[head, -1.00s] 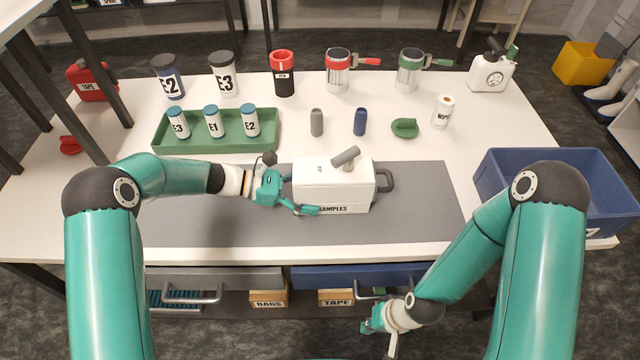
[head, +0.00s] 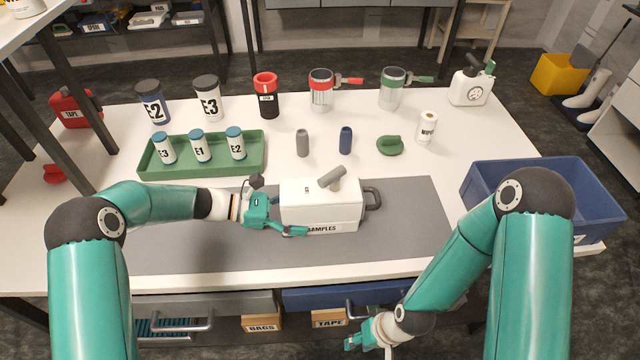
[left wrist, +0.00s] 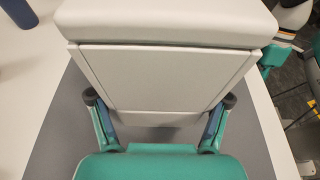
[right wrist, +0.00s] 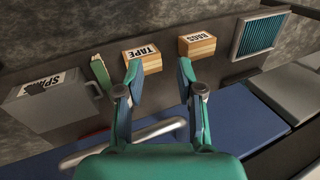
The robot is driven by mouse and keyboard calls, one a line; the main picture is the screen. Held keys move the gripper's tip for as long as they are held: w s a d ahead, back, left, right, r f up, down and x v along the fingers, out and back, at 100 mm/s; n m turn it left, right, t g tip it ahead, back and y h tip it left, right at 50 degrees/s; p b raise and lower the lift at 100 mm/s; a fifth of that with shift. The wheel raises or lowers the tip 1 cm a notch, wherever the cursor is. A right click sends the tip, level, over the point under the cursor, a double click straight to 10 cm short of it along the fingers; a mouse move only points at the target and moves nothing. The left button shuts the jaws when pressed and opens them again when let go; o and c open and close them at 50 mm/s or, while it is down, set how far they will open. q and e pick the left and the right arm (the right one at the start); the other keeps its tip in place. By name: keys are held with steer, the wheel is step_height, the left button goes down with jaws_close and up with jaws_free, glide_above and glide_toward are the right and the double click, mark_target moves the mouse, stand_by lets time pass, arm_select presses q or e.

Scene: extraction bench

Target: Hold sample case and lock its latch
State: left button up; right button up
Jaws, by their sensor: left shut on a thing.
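The white sample case (head: 318,205), labelled SAMPLES, stands upright on the grey mat (head: 410,235). A grey latch lever (head: 331,177) sits on its lid, tilted up to the right, and a dark handle (head: 373,198) is on its right side. My left gripper (head: 285,215) is shut on the left end of the case; in the left wrist view its fingers (left wrist: 160,115) straddle the case body (left wrist: 165,75). My right gripper (head: 350,342) is low in front of the bench, away from the case. In the right wrist view its fingers (right wrist: 160,85) are apart with nothing between them.
A green tray (head: 200,170) with several labelled canisters is at the back left. A blue bin (head: 480,200) stands at the right. Drawers (head: 345,298) with handles are under the front edge, near my right gripper. The mat right of the case is clear.

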steer(key=o, duration=0.8)
steer(key=a+r+n, duration=0.2)
steer(key=r+n, duration=0.1)
steer(key=w+a+r+n, duration=0.1)
steer(key=r+n, duration=0.3)
steer(key=w+a+r+n, duration=0.1)
steer(key=a+r+n, duration=0.1)
steer(key=r+n, duration=0.1)
steer(key=shift+a+r+n+g+h, duration=0.3)
steer(key=shift+a+r+g, duration=0.1)
steer(key=shift+r, duration=0.15)
step_height(320, 180, up, 34)
steer(key=m+h, duration=0.3)
glide_above(332, 173)
steer(key=shift+f, duration=0.1)
steer(key=shift+f, duration=5.8)
